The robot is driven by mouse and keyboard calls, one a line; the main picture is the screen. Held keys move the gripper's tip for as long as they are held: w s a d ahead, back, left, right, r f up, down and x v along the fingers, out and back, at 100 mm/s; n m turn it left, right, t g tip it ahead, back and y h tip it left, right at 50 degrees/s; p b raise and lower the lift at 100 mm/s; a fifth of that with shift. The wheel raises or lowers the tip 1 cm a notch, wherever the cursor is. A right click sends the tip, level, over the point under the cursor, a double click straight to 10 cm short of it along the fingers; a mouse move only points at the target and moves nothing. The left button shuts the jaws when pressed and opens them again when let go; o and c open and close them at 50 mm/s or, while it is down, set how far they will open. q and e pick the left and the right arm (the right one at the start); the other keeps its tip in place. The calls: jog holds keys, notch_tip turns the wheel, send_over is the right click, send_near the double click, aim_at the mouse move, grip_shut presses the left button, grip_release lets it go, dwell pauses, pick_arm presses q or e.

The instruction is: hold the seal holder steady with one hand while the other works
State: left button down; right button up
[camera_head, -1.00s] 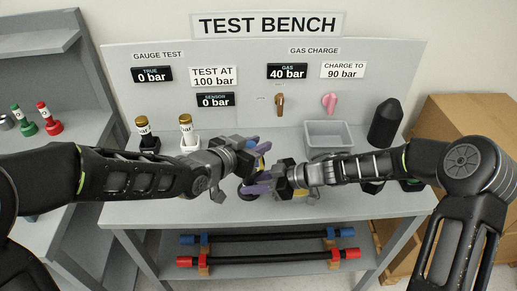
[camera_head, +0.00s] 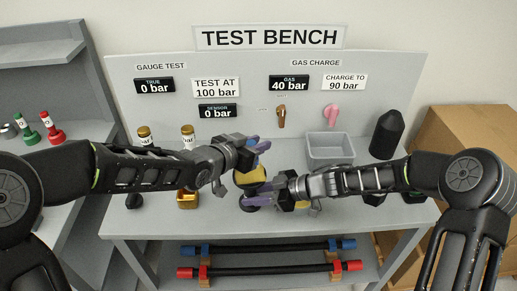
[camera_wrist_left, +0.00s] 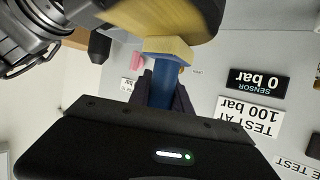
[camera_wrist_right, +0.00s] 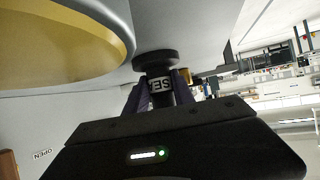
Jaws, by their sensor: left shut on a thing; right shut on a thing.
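The seal holder, a black post with a round flange and a label partly reading "SE", shows in the right wrist view (camera_wrist_right: 158,82). My right gripper (camera_head: 256,197) is shut on that post. My left gripper (camera_head: 262,147) is shut on a blue shaft (camera_wrist_left: 163,82) with a yellow hex collar. A large yellow part (camera_wrist_left: 165,20) lies just beyond the collar. In the head view a yellow piece (camera_head: 250,175) shows between the two grippers, above a black disc (camera_head: 248,207). Whether the yellow piece and the seal holder touch is unclear.
A grey tray (camera_head: 330,150) and a black cylinder with a tapered top (camera_head: 387,135) stand at the back right. Two gold-topped bottles (camera_head: 187,137) stand behind my left arm. A gold block (camera_head: 188,201) is near the front. Bars with red and blue ends (camera_head: 270,271) lie on the lower shelf.

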pick_arm(q)
jog(key=shift+w+a+f, duration=0.1)
jog(key=shift+w+f, duration=0.05)
jog(key=shift+w, duration=0.25)
notch_tip(320, 180, up, 6)
dwell(0.6)
jog(key=shift+r, duration=0.2)
notch_tip(320, 180, up, 3)
jog(key=shift+f, duration=0.1)
dwell(0.4)
dwell(0.6)
